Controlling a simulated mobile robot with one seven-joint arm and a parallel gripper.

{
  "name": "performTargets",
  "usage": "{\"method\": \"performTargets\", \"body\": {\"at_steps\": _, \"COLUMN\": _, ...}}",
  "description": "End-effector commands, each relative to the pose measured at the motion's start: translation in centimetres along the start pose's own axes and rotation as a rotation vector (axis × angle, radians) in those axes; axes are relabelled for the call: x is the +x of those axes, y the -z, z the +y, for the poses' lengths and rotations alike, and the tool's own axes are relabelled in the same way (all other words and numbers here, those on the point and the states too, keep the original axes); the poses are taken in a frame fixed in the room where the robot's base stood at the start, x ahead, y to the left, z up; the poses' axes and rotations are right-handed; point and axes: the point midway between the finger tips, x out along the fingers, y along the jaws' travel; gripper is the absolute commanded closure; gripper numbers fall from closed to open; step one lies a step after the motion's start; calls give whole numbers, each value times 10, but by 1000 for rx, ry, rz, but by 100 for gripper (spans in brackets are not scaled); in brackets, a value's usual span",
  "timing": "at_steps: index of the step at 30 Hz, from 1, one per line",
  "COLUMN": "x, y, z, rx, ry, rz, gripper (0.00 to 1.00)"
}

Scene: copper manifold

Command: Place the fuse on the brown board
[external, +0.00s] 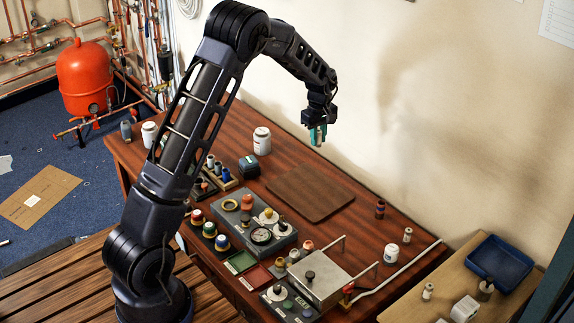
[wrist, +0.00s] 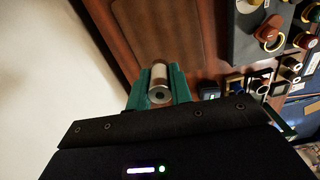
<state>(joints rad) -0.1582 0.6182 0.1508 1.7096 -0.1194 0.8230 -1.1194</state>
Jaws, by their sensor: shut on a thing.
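My gripper (external: 317,136) is raised near the wall, above the far side of the table, and appears higher in the picture than the brown board. In the wrist view its teal fingers (wrist: 159,88) are shut on the fuse (wrist: 160,75), a pale cylinder with a metal end cap that has a dark hole. In the external view the fingers mostly hide the fuse. The brown board (external: 310,191) is a flat, bare rectangle on the reddish wood table. It also shows beyond the fingers in the wrist view (wrist: 165,30).
A white jar (external: 262,141) and a dark box (external: 249,167) stand left of the board. A small brown bottle (external: 380,209) stands right of the board.

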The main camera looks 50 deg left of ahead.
Motion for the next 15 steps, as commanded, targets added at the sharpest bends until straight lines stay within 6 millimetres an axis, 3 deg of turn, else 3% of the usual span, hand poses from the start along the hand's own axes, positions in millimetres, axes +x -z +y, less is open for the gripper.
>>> {"method": "performTargets", "body": {"at_steps": 3, "x": -1, "y": 17, "z": -6, "rx": 5, "ry": 0, "rz": 0, "gripper": 100}}
{"method": "performTargets", "body": {"at_steps": 7, "x": 8, "y": 23, "z": -8, "rx": 9, "ry": 1, "rz": -1, "gripper": 100}}
{"method": "performTargets", "body": {"at_steps": 15, "x": 62, "y": 23, "z": -9, "rx": 9, "ry": 3, "rz": -2, "gripper": 100}}
